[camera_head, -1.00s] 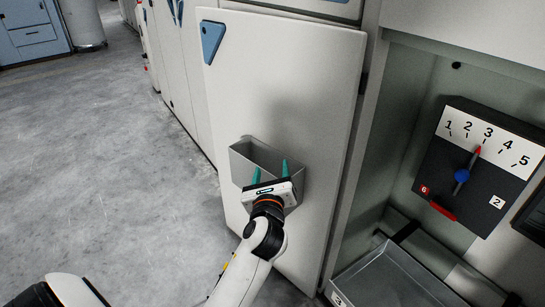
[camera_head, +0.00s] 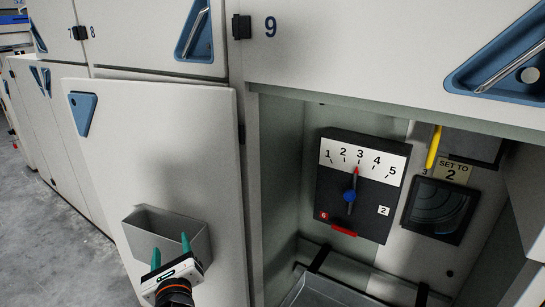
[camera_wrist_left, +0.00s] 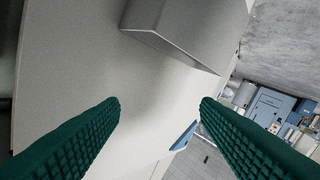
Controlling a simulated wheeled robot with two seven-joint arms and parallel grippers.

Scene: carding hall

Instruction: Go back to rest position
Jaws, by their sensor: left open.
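My left gripper (camera_head: 171,249) is in the lower left of the head view, in front of the open cabinet door (camera_head: 190,130). Its two green fingers are apart, with nothing between them. A grey metal bin (camera_head: 140,233) on the door is just behind the fingers in the head view. In the left wrist view the green fingers (camera_wrist_left: 160,102) are spread wide, and the bin (camera_wrist_left: 185,30) is at the top, apart from them. My right gripper is not in view.
In the open compartment is a black dial box (camera_head: 330,210) numbered 1 to 5, its red pointer at 3. Right of it are a yellow handle (camera_head: 433,147), a "SET TO 2" label (camera_head: 453,171) and a black panel (camera_head: 438,208). A grey tray (camera_head: 330,292) is below. Floor (camera_head: 50,240) is clear at left.

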